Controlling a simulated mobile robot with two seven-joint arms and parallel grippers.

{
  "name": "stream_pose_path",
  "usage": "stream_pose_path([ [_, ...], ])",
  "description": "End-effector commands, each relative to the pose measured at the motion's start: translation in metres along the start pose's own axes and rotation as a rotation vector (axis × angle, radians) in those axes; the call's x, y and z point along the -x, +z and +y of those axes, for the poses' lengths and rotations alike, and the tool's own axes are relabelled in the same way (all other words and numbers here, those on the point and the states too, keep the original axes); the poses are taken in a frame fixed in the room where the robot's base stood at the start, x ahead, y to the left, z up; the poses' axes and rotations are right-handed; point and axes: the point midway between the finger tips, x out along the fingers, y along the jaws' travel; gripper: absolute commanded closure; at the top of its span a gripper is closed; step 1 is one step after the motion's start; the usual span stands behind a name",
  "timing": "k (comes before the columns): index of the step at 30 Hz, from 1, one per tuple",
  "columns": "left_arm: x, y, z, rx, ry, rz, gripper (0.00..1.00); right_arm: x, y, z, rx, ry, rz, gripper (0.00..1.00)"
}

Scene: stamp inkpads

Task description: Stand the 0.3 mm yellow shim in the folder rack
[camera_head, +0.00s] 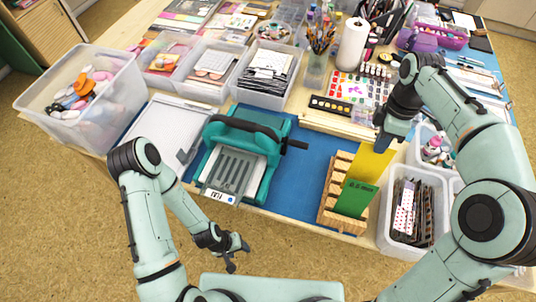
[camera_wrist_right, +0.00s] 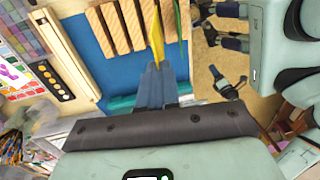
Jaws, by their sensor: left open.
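The yellow shim (camera_head: 374,163) is an upright thin sheet over the wooden folder rack (camera_head: 327,205), behind a green sheet (camera_head: 355,199) that stands in the rack. The green sheet hides its lower part, so I cannot tell whether it sits in a slot. My right gripper (camera_head: 382,143) is at its upper edge. In the right wrist view the gripper's fingers (camera_wrist_right: 156,70) are together on the yellow shim (camera_wrist_right: 157,42), seen edge-on beside the rack's slats (camera_wrist_right: 122,24). My left gripper (camera_head: 236,256) is open and empty, low in front of the table.
A teal press (camera_head: 268,168) stands left of the rack on the blue mat (camera_head: 306,172). A clear bin (camera_head: 396,238) of dark strips stands close to the rack's right. A paint palette (camera_head: 331,105) lies behind. Blue mat is bare between press and rack.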

Motion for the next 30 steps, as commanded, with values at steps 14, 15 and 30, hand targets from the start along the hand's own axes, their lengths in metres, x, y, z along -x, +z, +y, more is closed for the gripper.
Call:
stream_pose_path([
  [14,-0.026,0.027,-0.019,0.011,-0.011,-0.032,0.45,-0.047,0.001,-0.001,-0.001,-0.006,-0.002,1.00],
  [15,-0.028,0.029,-0.020,0.012,-0.012,-0.035,0.45,-0.051,0.001,-0.001,-0.001,-0.006,-0.002,1.00],
  [30,-0.053,0.046,-0.035,0.020,-0.020,-0.057,0.45,-0.095,0.001,-0.001,0.000,-0.006,-0.003,1.00],
])
